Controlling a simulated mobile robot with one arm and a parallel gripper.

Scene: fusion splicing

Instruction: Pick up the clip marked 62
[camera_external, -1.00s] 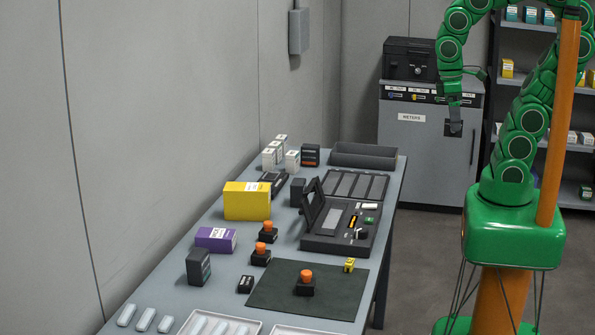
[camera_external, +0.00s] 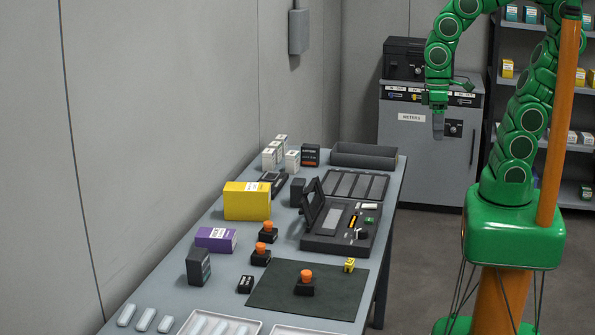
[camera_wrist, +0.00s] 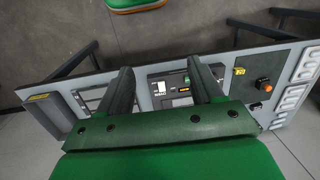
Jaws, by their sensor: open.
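No marking 62 can be read on anything. A small yellow clip-like piece (camera_external: 349,265) with a dark mark stands near the back right corner of the dark green mat (camera_external: 270,290). It also shows in the wrist view (camera_wrist: 239,71). Smaller white, green and yellow pieces (camera_external: 353,220) lie on the black splicer (camera_external: 318,243); I cannot tell whether they are clips. My gripper (camera_external: 438,128) hangs high beyond the right edge of the table, in front of the grey cabinet. In the wrist view my gripper (camera_wrist: 160,66) is open and empty, fingers apart over the splicer's side.
Black blocks with orange knobs (camera_external: 305,282) stand on the mat and behind it. A yellow box (camera_external: 247,200), a purple box (camera_external: 216,239) and white trays (camera_external: 215,324) occupy the table. The splicer's raised lid (camera_external: 312,203) sticks up. The floor right of the table is clear.

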